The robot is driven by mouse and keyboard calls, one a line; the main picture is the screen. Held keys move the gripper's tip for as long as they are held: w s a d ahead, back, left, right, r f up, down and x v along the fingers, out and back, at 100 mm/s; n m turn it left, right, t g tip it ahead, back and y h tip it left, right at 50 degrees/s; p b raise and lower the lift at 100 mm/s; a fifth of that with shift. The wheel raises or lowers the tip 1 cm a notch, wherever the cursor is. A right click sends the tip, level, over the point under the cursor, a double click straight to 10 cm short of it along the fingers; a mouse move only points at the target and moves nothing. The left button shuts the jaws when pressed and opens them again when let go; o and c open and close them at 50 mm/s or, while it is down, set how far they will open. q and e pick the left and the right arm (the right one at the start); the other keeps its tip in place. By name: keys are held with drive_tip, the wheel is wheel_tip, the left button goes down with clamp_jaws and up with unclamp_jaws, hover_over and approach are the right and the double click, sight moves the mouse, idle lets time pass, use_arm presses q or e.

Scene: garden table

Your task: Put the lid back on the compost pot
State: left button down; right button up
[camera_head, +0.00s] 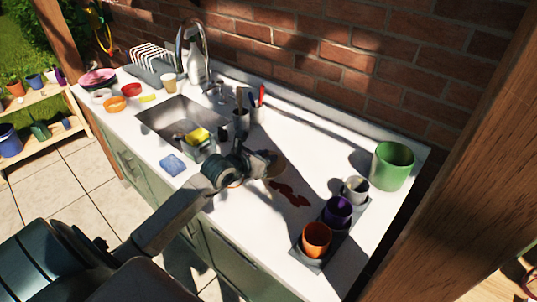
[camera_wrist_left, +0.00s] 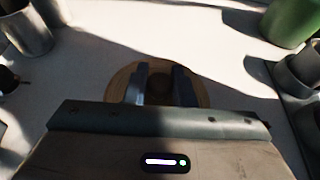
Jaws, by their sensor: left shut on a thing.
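A round wooden lid (camera_wrist_left: 118,82) lies beneath my left gripper in the left wrist view; its tan edge also shows just past the gripper in the head view (camera_head: 280,163). My left gripper (camera_head: 266,159) is shut on the lid's dark knob, with a finger on each side in the wrist view (camera_wrist_left: 160,85). The lid is at or close to the counter; I cannot tell whether it touches. A green pot (camera_head: 392,166), likely the compost pot, stands upright at the counter's right end. It also shows at the wrist view's upper right (camera_wrist_left: 290,20). My right gripper is not in view.
A dark tray (camera_head: 346,236) with orange (camera_head: 316,239), purple (camera_head: 337,211) and grey (camera_head: 355,189) pots stands in front of the green pot. A reddish-brown stain (camera_head: 291,193) marks the white counter. The sink (camera_head: 180,117) and a utensil cup (camera_head: 240,121) are left.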

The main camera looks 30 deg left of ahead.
use_arm(q)
drive_tip(key=shift+w+a, duration=0.25)
drive_tip(key=shift+w, duration=0.35)
drive_tip(key=shift+w+a, duration=0.2)
drive_tip(key=shift+w, duration=0.35)
wheel_tip(320, 180, down, 3)
drive_tip(key=shift+w+f+p, duration=0.1)
drive_tip(key=shift+w+p, duration=0.05)
drive_tip(key=shift+p, duration=0.8)
drive_tip(key=shift+f, duration=0.2)
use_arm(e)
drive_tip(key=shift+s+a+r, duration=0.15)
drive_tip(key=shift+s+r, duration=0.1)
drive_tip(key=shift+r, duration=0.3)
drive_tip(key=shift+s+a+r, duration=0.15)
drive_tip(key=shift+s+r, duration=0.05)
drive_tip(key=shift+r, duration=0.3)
use_arm(q)
drive_tip(key=shift+f, duration=0.2)
drive_tip(key=c, duration=1.2)
unclamp_jaws()
drive_tip(key=shift+c, duration=0.2)
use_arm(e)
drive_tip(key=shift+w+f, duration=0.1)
use_arm(q)
drive_tip(key=shift+r, duration=0.15)
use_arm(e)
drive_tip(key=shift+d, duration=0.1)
